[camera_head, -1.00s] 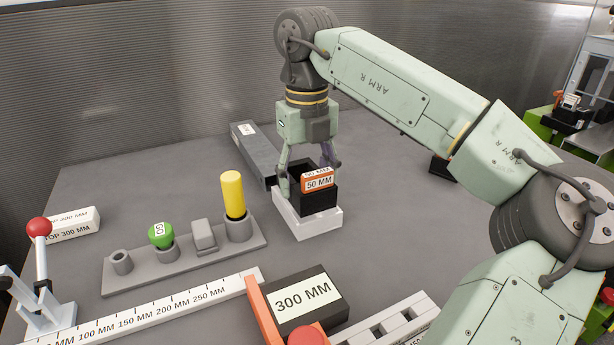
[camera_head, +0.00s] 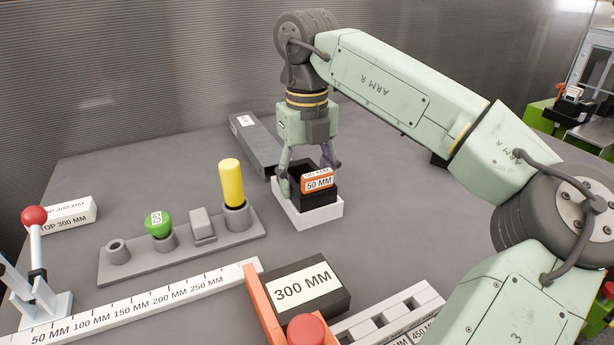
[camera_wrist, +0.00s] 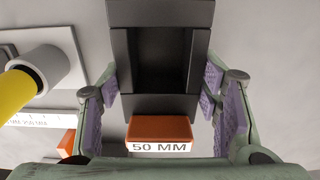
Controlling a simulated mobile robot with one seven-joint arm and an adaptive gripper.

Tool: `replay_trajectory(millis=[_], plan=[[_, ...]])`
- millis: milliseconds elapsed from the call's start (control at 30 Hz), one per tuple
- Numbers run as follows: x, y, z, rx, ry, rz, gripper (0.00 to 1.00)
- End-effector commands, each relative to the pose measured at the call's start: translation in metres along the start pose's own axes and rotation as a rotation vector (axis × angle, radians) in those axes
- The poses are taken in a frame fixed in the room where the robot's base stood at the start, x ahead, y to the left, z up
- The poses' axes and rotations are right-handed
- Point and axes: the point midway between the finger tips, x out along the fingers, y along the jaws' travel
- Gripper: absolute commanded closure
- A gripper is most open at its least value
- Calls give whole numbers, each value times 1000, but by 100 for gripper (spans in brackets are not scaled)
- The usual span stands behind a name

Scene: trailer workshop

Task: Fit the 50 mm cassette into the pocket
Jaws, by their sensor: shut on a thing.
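The 50 mm cassette (camera_head: 318,196) looks like a black open-topped box with an orange block on its near side labelled "50 MM". It sits between the fingers of my gripper (camera_head: 308,170), which point down and are shut on it. In the wrist view the cassette (camera_wrist: 160,104) lies between the purple finger pads of my gripper (camera_wrist: 162,105), with the orange label nearest. A white square frame, apparently the pocket (camera_head: 312,219), surrounds the cassette's lower part in the head view. The cassette's underside is hidden, so I cannot tell whether it is fully seated.
A long dark grey bar (camera_head: 254,146) lies just behind. At left, a grey rack (camera_head: 180,250) holds a yellow cylinder (camera_head: 231,182) and a green knob (camera_head: 158,223). A ruler (camera_head: 150,305) and a 300 MM block (camera_head: 303,288) lie in front. The table right of the pocket is clear.

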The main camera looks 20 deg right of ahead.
Motion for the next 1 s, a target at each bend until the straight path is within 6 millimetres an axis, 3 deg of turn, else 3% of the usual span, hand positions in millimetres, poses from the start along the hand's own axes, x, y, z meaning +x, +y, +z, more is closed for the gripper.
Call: replay_trajectory(millis=[67,100,433,767,1000], plan=[[2,0,0,0,-1,0,92],[1,0,0,0,-1,0,40],[2,0,0,0,0,0,19],[0,0,0,0,0,0,19],[-34,0,1,2,-3,-1,19]])
